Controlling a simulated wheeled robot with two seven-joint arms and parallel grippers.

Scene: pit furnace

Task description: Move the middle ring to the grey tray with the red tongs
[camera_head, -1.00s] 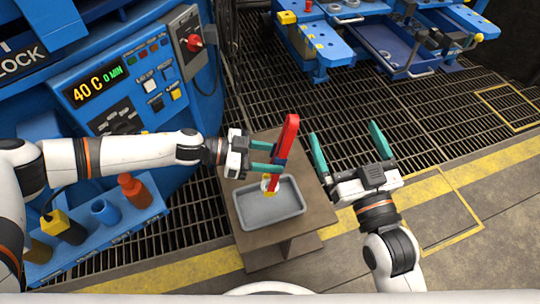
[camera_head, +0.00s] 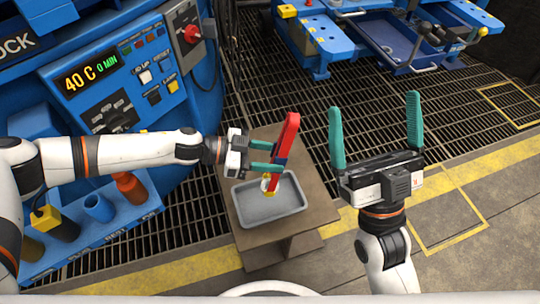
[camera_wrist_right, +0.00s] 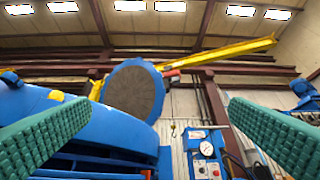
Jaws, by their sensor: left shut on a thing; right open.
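My left gripper (camera_head: 276,158) is shut on the red tongs (camera_head: 290,132), which hang tilted with their yellow tips down over the grey tray (camera_head: 292,205). A small pale ring (camera_head: 265,183) shows at the tips, above the left back part of the tray. I cannot tell whether it touches the tray floor. My right gripper (camera_head: 376,128) is open and empty, to the right of the tray. Its two green fingers also show wide apart in the right wrist view (camera_wrist_right: 158,135), with nothing between them.
The tray stands on a small brown table (camera_head: 250,235). A blue furnace panel (camera_head: 120,85) is at the left, above a blue rack (camera_head: 120,222) with several coloured cups. A blue workbench (camera_head: 345,45) is at the back. Grating floor between is clear.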

